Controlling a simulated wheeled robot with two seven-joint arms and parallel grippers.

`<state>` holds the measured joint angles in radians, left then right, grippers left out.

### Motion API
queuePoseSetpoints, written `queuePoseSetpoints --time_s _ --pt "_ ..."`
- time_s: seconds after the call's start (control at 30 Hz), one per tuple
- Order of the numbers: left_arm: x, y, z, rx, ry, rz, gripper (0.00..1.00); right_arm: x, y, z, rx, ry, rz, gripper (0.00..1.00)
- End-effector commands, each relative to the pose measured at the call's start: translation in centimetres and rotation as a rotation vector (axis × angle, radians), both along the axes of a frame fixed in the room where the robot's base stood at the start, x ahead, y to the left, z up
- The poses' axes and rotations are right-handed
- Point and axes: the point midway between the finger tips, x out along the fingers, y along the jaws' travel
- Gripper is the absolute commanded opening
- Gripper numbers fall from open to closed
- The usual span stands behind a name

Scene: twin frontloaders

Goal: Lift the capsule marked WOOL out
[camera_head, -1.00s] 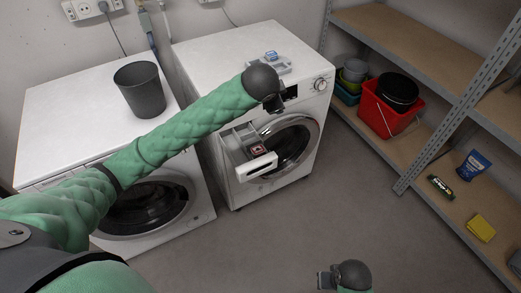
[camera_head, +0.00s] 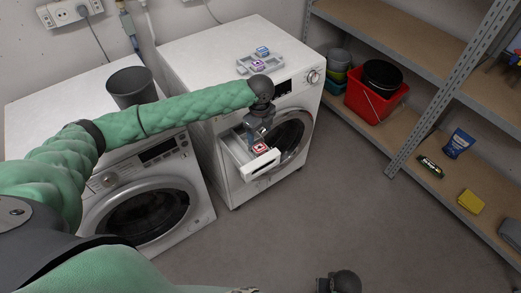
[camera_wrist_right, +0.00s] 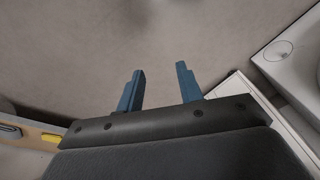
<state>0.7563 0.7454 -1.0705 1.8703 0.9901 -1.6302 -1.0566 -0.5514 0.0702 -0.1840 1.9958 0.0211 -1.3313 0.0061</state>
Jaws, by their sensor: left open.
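A red and white capsule (camera_head: 260,147) sits in the pulled-out detergent drawer (camera_head: 262,165) of the right-hand washing machine. Its marking is too small to read. A grey tray (camera_head: 243,66) on top of that machine holds a purple capsule (camera_head: 258,65) and a blue capsule (camera_head: 263,50), also unreadable. My left gripper (camera_head: 252,140) is open and points down over the drawer, just behind and left of the red capsule. Whether it touches anything is unclear. My right gripper (camera_wrist_right: 158,66) is open and empty over the floor; part of it shows at the bottom of the head view.
A second washing machine (camera_head: 150,205) stands on the left with a dark grey bin (camera_head: 130,88) on it, partly behind my left arm. Shelves on the right hold a red bucket (camera_head: 370,105), a blue pouch (camera_head: 459,143) and a yellow sponge (camera_head: 471,202). The floor in front is clear.

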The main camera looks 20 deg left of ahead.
Motion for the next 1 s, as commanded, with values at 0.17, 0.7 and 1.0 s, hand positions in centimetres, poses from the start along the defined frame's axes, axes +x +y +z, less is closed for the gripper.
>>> queuePoseSetpoints --time_s 0.17,0.7,1.0 --pt "-0.2 -0.2 0.0 -0.005 0.008 -0.171 0.7 0.4 0.1 0.1 0.004 -0.022 -0.002 0.36" --pt "-0.1 0.0 -3.0 -0.004 0.007 -0.221 0.7 -0.2 -0.3 -3.4 -0.003 -0.017 -0.003 0.36" --pt "0.1 0.3 -5.4 -0.004 0.007 -0.22 0.7 -1.6 -1.2 -8.3 -0.013 -0.013 -0.003 0.36"
